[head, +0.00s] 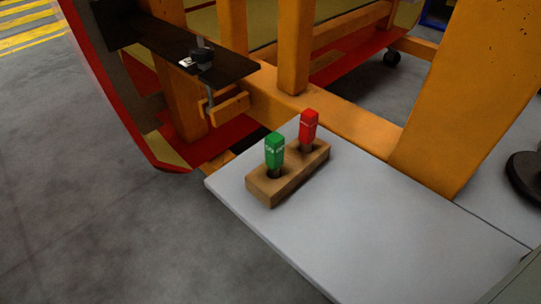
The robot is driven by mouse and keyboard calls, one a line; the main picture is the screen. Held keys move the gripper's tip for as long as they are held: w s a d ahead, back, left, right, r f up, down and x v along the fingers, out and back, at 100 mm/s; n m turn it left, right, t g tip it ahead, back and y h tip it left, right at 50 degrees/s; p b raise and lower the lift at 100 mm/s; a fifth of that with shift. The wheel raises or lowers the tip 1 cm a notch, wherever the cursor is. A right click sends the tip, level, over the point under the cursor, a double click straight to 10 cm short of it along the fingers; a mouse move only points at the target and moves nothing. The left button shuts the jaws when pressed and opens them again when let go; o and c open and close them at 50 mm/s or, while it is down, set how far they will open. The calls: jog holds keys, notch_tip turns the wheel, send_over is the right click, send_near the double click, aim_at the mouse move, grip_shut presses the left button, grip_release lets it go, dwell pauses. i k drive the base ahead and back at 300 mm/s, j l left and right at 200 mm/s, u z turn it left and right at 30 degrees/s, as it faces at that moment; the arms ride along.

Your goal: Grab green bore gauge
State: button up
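The green bore gauge (274,149) stands upright in the left hole of a wooden block (262,191). Its green handle shows and its lower end is inside the block. A red gauge (308,126) stands upright in the right hole of the same block. The block sits near the left corner of a light grey table (366,224). My gripper is not in view.
An orange frame (343,123) stands right behind the table. A dark plate (168,44) with a clamp (221,106) juts out at upper left. A dark round object (525,175) lies at the right edge. The table's front is clear.

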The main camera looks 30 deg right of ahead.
aim_at(275, 143)
jog(key=k, duration=0.5)
jog(key=k+z, duration=0.45)
jog(key=k, duration=0.3)
jog(key=z, duration=1.15)
jog(key=i+j, duration=0.15)
jog(key=j, duration=0.15)
jog(key=i+j, duration=0.15)
jog(key=j, duration=0.1)
